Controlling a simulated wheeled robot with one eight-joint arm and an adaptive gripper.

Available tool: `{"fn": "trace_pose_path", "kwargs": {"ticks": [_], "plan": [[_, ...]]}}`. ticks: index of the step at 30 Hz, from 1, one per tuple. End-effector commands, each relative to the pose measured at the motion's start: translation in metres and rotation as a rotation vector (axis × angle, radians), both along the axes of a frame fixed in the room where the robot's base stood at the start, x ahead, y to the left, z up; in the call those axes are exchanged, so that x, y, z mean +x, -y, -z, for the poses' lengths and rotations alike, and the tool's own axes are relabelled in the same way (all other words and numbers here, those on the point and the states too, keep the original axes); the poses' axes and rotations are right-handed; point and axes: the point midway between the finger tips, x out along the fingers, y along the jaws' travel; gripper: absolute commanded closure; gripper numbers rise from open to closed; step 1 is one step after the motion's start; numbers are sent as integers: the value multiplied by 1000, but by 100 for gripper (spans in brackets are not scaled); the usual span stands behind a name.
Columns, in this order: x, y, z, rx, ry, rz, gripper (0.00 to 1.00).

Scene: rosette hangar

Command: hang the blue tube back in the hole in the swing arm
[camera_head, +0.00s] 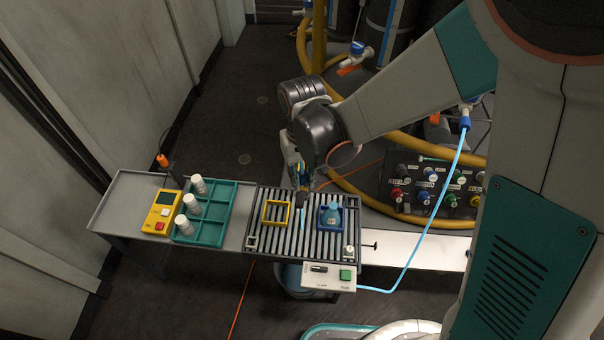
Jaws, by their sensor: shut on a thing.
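My gripper (301,187) points down over the middle of the slatted platform, partly hidden by my own dark wrist. It is shut on a thin item whose light blue lower end, the blue tube (302,220), shows just below the fingers, between the yellow frame and the blue holder. Its upper part is hidden by the fingers. The tube looks roughly upright; I cannot tell if its tip touches the slats. I cannot make out the swing arm or its hole.
The slatted platform (265,243) carries a yellow square frame (265,213) and a blue holder (320,224) with a blue flask (333,212). Left are a teal rack (232,208) with white-capped bottles and a yellow device (161,212). A light blue hose (424,226) runs from a control box (318,279).

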Motion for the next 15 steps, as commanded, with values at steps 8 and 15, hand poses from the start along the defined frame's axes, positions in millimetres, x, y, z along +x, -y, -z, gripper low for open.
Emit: {"fn": "trace_pose_path", "kwargs": {"ticks": [8, 15], "plan": [[0, 0, 0, 0, 0, 0, 98], [0, 0, 1, 0, 0, 0, 57]]}}
